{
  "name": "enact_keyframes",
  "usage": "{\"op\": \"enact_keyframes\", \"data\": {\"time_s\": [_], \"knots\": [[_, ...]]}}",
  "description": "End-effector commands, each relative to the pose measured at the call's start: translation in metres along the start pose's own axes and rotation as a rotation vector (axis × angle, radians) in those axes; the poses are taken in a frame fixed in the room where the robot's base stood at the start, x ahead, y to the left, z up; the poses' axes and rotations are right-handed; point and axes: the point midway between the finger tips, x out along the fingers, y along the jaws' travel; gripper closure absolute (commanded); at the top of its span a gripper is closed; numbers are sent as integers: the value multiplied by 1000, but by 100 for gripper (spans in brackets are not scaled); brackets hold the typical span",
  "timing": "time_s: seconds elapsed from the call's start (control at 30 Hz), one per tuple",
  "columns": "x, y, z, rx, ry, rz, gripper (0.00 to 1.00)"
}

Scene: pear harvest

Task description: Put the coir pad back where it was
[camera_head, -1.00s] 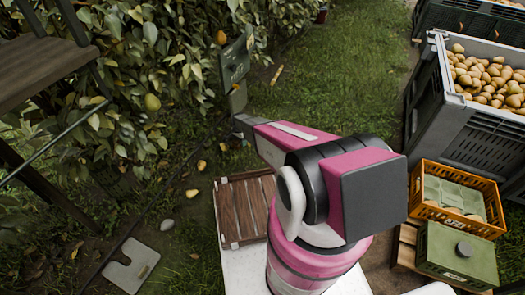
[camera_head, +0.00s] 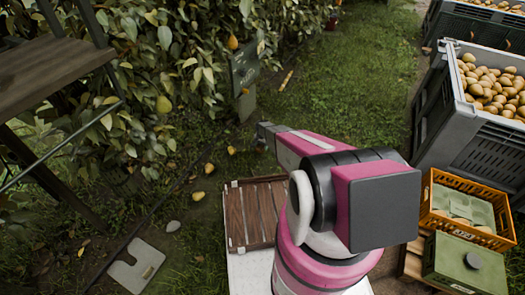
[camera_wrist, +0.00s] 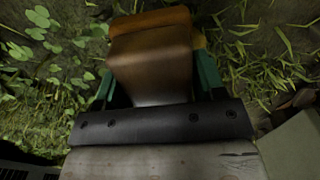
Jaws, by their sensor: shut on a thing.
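In the wrist view, my gripper (camera_wrist: 157,84) has green fingers on either side of a brown block with an orange-brown far end. The block, which looks like the coir pad (camera_wrist: 150,62), is held between them, and the gripper is shut on it. Grass and leaves show beyond it, so it is over or near the ground. How far above the ground it is, I cannot tell.
A grey bin of pears (camera_head: 440,120), an orange crate (camera_head: 490,238) and a green box (camera_head: 462,262) stand at right. A green sign (camera_head: 244,68) stands by the hedge. A grey plate (camera_head: 136,264) lies at lower left. The grass lane is open.

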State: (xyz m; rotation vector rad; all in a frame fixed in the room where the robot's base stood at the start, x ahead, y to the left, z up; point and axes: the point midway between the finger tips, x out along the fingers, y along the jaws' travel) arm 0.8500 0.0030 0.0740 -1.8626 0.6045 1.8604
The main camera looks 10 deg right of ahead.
Motion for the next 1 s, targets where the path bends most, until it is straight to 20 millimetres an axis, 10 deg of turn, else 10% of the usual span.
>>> {"op": "enact_keyframes", "data": {"time_s": [0.8, 0.83, 0.9, 1.0], "knots": [[45, 2, -5, 0, 0, 0, 56], [45, 2, -5, 0, 0, 0, 30], [44, 2, -4, 0, 0, 0, 11], [44, 2, -4, 0, 0, 0, 11]]}}
